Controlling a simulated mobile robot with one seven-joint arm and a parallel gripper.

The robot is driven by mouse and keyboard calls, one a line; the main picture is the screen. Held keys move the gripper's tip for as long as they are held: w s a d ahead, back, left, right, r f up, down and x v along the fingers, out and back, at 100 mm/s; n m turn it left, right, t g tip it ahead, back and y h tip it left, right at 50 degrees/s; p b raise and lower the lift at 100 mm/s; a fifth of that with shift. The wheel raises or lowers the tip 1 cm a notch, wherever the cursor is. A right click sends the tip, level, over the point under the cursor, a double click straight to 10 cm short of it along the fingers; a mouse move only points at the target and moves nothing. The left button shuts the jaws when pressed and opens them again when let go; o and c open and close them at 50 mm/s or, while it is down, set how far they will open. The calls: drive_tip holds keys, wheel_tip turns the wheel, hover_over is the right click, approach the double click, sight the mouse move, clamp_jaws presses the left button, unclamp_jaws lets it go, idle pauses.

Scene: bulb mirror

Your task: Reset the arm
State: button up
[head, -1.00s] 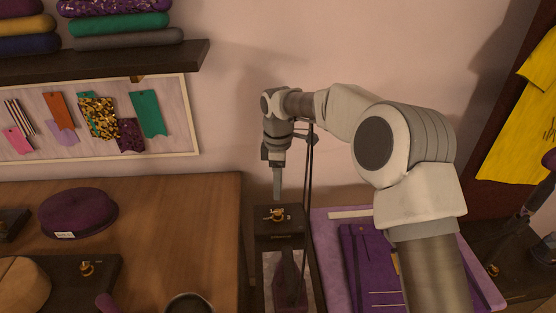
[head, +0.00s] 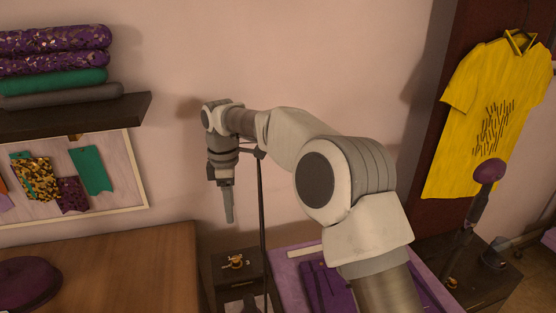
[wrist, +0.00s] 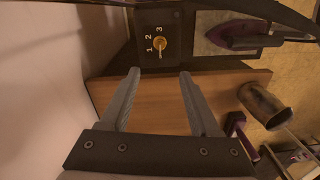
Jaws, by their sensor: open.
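My arm is stretched out in the head view, with my gripper (head: 228,205) hanging down at its far end, near the wall. In the wrist view my gripper (wrist: 157,75) has its two fingers spread apart with nothing between them. Below and in front of the fingertips is a dark box with a brass dial (wrist: 159,43) marked 1, 2, 3. The dial also shows in the head view (head: 235,262), below the gripper and apart from it.
A wooden table (head: 130,265) holds a purple cushion-like hat (head: 25,283). A shelf (head: 80,115) carries fabric rolls above a swatch board (head: 140,180). A yellow shirt (head: 485,110) hangs right. In the wrist view an iron (wrist: 243,35) and a metal cup (wrist: 262,105) show.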

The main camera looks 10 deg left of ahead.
drive_tip(key=s+d+r+m+t, duration=0.1)
drive_tip(key=s+d+r+m, duration=0.15)
drive_tip(key=d+r, duration=0.4)
drive_tip(key=s+d+r+m+t, duration=0.1)
drive_tip(key=s+d+r+m, duration=0.2)
drive_tip(key=d, duration=0.6)
drive_tip(key=s+d+r+m+t, duration=0.1)
drive_tip(key=d+r+m, duration=0.35)
drive_tip(key=d, duration=0.25)
drive_tip(key=s+d+f+m+t, duration=0.3)
drive_tip(key=s+d+m, duration=0.9)
drive_tip(key=s+d, duration=0.5)
drive_tip(key=shift+s+f, duration=0.3)
drive_tip(key=shift+f, duration=0.2)
